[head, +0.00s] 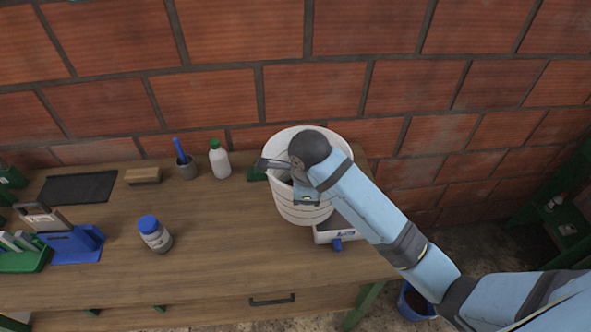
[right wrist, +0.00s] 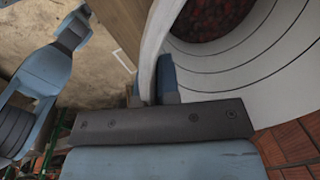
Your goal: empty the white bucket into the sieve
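The white bucket (head: 304,212) is at the right end of the wooden table, against the brick wall side. I cannot tell whether it rests on the table or is held just above it. Its inside shows in the right wrist view (right wrist: 245,70), with dark red contents (right wrist: 212,14) at the bottom. My right gripper (right wrist: 152,88) has a finger on each side of the bucket's wall at the rim and is shut on it. My right arm covers part of the bucket in the head view. I cannot make out a sieve. My left gripper is not seen.
A white tray (head: 324,238) with a blue part stands close to the bucket. A blue-lidded jar (head: 155,236), a green-capped bottle (head: 219,162), a cup (head: 186,170) and a brush (head: 143,176) stand on the table. A blue bucket (head: 409,304) is on the floor. The table's middle is clear.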

